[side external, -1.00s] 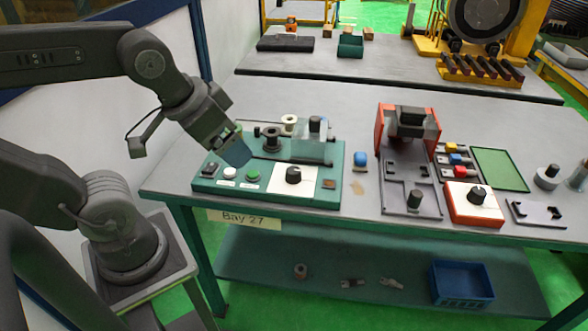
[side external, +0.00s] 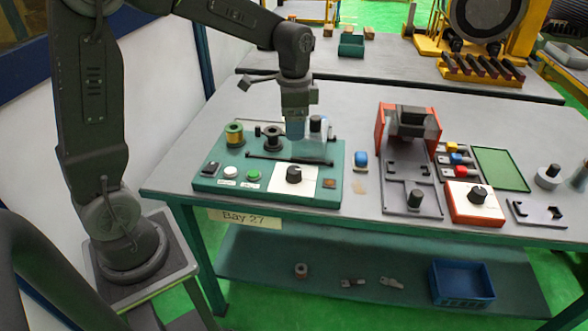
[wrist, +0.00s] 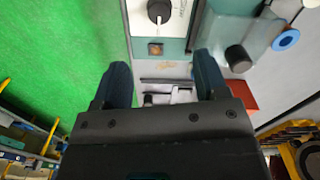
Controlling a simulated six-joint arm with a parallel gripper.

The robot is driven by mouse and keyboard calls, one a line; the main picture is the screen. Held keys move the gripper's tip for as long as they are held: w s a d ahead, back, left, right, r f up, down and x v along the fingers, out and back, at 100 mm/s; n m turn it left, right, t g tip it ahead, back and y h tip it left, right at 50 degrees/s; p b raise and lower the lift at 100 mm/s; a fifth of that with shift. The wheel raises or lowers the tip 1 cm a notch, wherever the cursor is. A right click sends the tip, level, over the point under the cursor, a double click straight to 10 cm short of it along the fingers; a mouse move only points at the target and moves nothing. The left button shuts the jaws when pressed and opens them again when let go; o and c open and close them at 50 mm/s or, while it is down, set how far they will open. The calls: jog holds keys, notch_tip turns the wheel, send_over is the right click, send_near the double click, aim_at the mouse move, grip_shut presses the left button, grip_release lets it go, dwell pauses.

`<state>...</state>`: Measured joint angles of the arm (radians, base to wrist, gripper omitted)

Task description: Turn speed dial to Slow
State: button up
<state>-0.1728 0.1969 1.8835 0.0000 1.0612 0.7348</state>
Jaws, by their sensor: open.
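The dial is a black knob (side external: 294,174) on a white plate, on the front of the teal winding machine base (side external: 210,184). The knob also shows at the top of the wrist view (wrist: 158,11), partly cut off by the frame edge, with a pale pointer line; the plate's markings are too small to read. My gripper (side external: 296,134) points down above the machine, behind and above the knob and apart from it. In the wrist view my gripper's two dark blue fingers (wrist: 160,82) are spread wide with nothing between them.
A clear guard (side external: 318,150) stands close beside my gripper. A gold spool (side external: 234,134) and a dark spool (side external: 272,138) stand to its left. A green button (side external: 253,175) and a white button (side external: 230,172) are left of the knob. A red box with another knob (side external: 477,193) is farther right.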

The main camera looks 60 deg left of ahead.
aim_at(294, 169)
notch_tip(294, 169, down, 14)
jog(key=shift+r, duration=0.2)
dwell(0.4)
jog(key=c, duration=0.9)
